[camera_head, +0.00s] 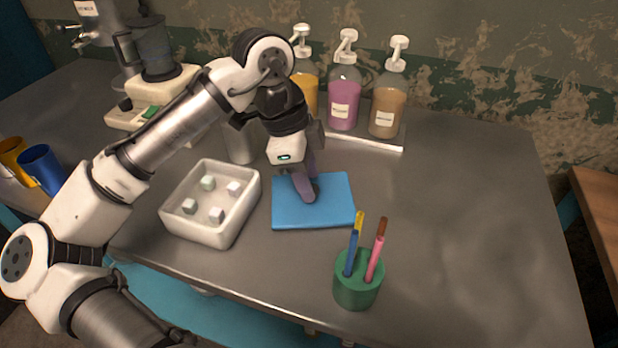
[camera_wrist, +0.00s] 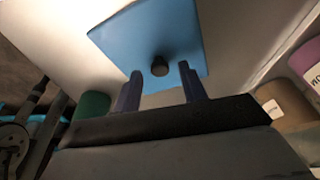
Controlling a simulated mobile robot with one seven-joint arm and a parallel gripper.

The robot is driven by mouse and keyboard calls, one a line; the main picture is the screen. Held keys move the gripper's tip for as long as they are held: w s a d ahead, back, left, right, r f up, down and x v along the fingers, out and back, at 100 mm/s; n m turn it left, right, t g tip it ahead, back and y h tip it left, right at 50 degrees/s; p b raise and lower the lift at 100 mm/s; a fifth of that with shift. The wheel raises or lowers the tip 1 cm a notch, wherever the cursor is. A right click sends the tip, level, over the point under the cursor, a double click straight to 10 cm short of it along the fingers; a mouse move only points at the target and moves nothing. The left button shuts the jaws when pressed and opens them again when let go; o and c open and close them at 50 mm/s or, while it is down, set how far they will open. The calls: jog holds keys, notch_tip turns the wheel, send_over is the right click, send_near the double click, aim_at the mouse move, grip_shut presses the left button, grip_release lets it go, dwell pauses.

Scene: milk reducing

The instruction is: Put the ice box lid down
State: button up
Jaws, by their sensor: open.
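The ice box lid (camera_head: 335,215) is a flat blue square. It appears to lie on the grey table, just right of the open white ice box (camera_head: 216,241). My gripper (camera_head: 305,194) is over the lid, pointing down. In the wrist view the lid (camera_wrist: 125,40) shows its dark round knob (camera_wrist: 160,66) in line with the gap between my two open fingers. The fingers stand apart from the knob on both sides. In the head view the fingers mostly hide the knob.
The ice box holds several ice cubes. A green pen cup (camera_head: 356,287) stands in front of the lid. Pump bottles (camera_head: 343,100) stand on a tray behind, with a grey cup (camera_head: 239,144) behind the box. Blue (camera_head: 41,170) and yellow mugs are far left. The table's right side is clear.

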aim_at(291, 194)
jog(key=v, duration=1.1)
jog(key=shift+p, duration=0.3)
